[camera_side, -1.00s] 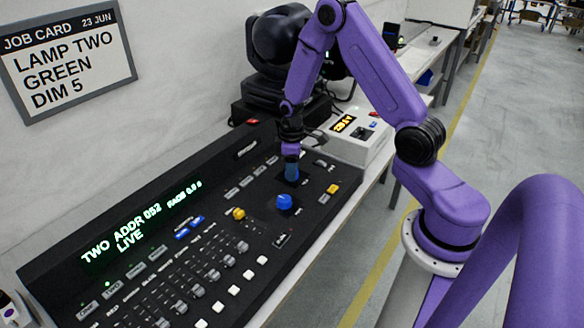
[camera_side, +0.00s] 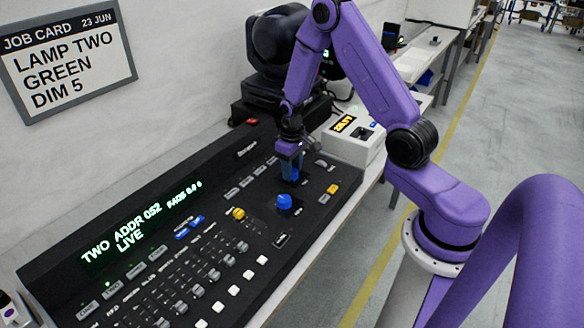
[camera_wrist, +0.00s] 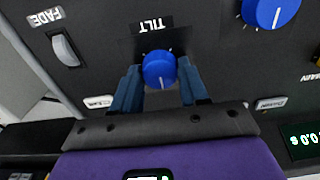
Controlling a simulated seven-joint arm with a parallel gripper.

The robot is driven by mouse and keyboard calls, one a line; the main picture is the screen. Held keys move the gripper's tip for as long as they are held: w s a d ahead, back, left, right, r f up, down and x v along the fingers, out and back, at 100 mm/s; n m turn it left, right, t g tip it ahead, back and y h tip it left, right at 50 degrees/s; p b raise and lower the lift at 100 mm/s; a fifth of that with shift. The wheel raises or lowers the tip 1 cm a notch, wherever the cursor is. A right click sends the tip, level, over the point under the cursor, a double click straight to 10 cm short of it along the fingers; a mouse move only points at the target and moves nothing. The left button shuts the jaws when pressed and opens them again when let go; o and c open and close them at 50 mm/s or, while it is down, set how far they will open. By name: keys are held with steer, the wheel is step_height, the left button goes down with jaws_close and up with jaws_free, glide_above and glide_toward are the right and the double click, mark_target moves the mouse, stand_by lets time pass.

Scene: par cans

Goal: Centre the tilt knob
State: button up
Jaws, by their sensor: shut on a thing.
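The blue tilt knob (camera_wrist: 159,70) sits under an upside-down TILT label (camera_wrist: 151,25) in the wrist view. Its white pointer line is on the side towards my gripper's palm, close to straight down in the picture. My gripper (camera_wrist: 157,90) has one dark blue finger on each side of the knob and is shut on it. In the side view my gripper (camera_side: 291,166) reaches down to the console, and the tilt knob (camera_side: 293,175) is partly hidden by the fingers.
A second, larger blue knob (camera_side: 284,202) is close by on the console (camera_side: 206,252). A FADE wheel (camera_wrist: 65,49) is on the other side. Yellow and white buttons, sliders and a green-lettered display (camera_side: 141,228) are nearby. A white box (camera_side: 353,142) stands behind.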

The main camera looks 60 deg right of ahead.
steer(key=o, duration=1.1)
steer(key=shift+c, duration=0.2)
steer(key=shift+r, duration=0.1)
step_height(320, 180, up, 17)
steer(key=shift+r, duration=0.15)
steer(key=shift+a, duration=0.1)
